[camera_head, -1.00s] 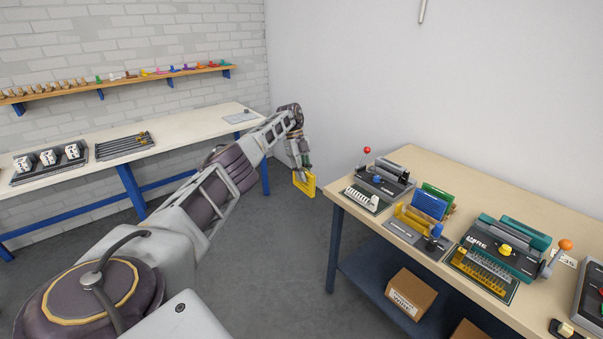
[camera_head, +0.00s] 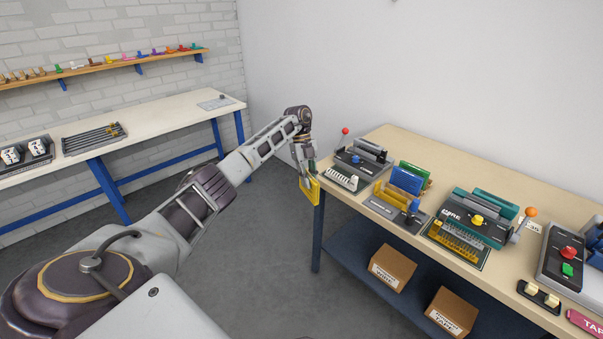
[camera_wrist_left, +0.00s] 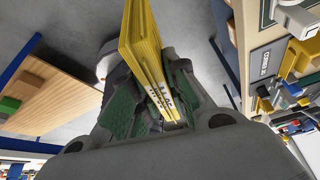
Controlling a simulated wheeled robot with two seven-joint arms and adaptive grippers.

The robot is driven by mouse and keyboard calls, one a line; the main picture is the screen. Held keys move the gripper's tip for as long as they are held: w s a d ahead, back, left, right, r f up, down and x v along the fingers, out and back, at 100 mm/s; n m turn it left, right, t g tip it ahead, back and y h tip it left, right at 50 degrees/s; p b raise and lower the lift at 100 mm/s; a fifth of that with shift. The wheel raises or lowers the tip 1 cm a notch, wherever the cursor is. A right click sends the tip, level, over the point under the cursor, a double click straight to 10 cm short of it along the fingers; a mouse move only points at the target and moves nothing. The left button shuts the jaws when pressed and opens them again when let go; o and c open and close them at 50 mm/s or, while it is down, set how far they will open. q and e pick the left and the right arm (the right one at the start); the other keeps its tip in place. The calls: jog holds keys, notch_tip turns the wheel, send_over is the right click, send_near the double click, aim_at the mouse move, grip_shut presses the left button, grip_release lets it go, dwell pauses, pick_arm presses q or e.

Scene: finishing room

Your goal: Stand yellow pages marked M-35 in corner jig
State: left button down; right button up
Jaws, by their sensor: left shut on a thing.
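The yellow pages (camera_head: 312,191) hang in my left gripper (camera_head: 307,173), just off the left front corner of the right-hand bench. In the left wrist view the yellow pages (camera_wrist_left: 147,45) sit between the green finger pads, with dark printing near the grip that I cannot read surely. My left gripper is shut on them. My right gripper is not in view.
A lever machine with a red knob (camera_head: 349,160) stands left of the jig on the wooden bench (camera_head: 455,148). A teal-and-grey machine (camera_head: 470,222) stands right of it. Cardboard boxes (camera_head: 392,268) lie on the lower shelf. The floor between the benches is clear.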

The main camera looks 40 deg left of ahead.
aim_at(312, 185)
pick_arm(q)
jog(key=shift+s+d+r+m, duration=0.1)
jog(key=shift+s+d+m, duration=0.05)
jog(key=shift+s+d, duration=0.4)
jog(key=shift+s+d+m, duration=0.15)
jog(key=shift+s+d, duration=0.2)
jog(key=shift+d, duration=0.3)
jog(key=shift+s+d+r, duration=0.2)
jog(key=shift+s+d, duration=0.15)
jog(key=shift+s, duration=0.2)
jog(key=shift+s+d+r+m+g, duration=0.15)
jog(key=shift+s+r+m, duration=0.1)
jog(key=shift+s, duration=0.3)
jog(key=shift+s+a+r+m+g, duration=0.15)
jog(key=shift+s+r+m, duration=0.1)
jog(key=shift+s, duration=0.25)
jog(key=shift+d, duration=0.1)
